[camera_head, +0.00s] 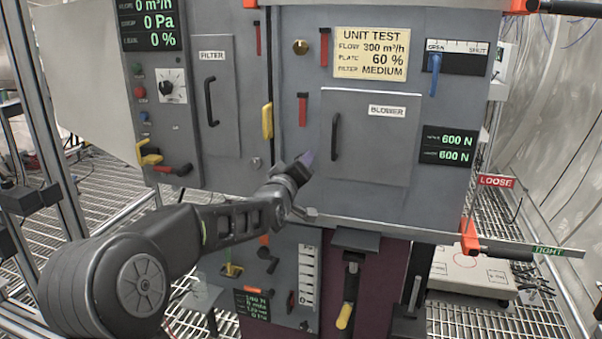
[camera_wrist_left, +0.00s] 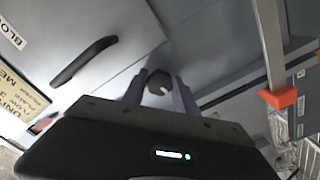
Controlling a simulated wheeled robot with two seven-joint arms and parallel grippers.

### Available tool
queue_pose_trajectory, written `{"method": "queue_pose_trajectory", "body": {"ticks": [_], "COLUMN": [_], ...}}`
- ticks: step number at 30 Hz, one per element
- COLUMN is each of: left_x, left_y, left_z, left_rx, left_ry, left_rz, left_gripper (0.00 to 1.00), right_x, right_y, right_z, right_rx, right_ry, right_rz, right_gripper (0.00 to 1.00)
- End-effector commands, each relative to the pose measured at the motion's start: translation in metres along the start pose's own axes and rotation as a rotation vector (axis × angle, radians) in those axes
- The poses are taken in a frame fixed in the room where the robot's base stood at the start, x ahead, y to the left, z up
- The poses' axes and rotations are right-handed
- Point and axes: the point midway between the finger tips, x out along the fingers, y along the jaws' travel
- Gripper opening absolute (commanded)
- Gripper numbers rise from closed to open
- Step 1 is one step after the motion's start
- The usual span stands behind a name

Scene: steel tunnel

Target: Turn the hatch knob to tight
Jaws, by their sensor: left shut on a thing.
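The hatch knob (camera_wrist_left: 158,83) is a small dark grey piece at the blower hatch's edge in the left wrist view. It sits between the two purple-grey fingers of my left gripper (camera_wrist_left: 160,92), which is shut on it. In the head view my left gripper (camera_head: 308,158) is at the lower left of the blower hatch (camera_head: 375,165) and hides the knob. The hatch is closed flat on the cabinet. A red LOOSE tag (camera_head: 496,182) and a green TIGHT tag (camera_head: 549,251) show at the right. My right gripper is not in view.
The blower hatch has a black handle (camera_head: 336,137). A yellow handle (camera_head: 267,120) and a small grey knob (camera_head: 256,163) are left of my gripper. A metal bar with an orange clamp (camera_head: 469,236) runs along the lower right. A lower panel (camera_head: 275,285) stands beneath.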

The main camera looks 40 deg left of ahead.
Motion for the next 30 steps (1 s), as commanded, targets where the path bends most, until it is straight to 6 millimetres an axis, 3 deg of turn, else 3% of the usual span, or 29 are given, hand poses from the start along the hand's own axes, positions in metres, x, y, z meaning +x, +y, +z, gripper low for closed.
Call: {"method": "queue_pose_trajectory", "body": {"ticks": [12, 30], "left_x": [0.000, 0.000], "left_y": [-0.002, -0.002], "left_z": [0.002, 0.001], "left_rx": [0.395, 0.965], "left_ry": [-0.003, -0.004], "left_rz": [0.000, 0.001], "left_gripper": [0.00, 0.00], "right_x": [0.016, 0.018], "right_y": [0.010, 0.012], "right_z": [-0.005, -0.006], "right_rx": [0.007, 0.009], "right_ry": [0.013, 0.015], "right_rz": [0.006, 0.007], "right_gripper": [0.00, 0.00]}}
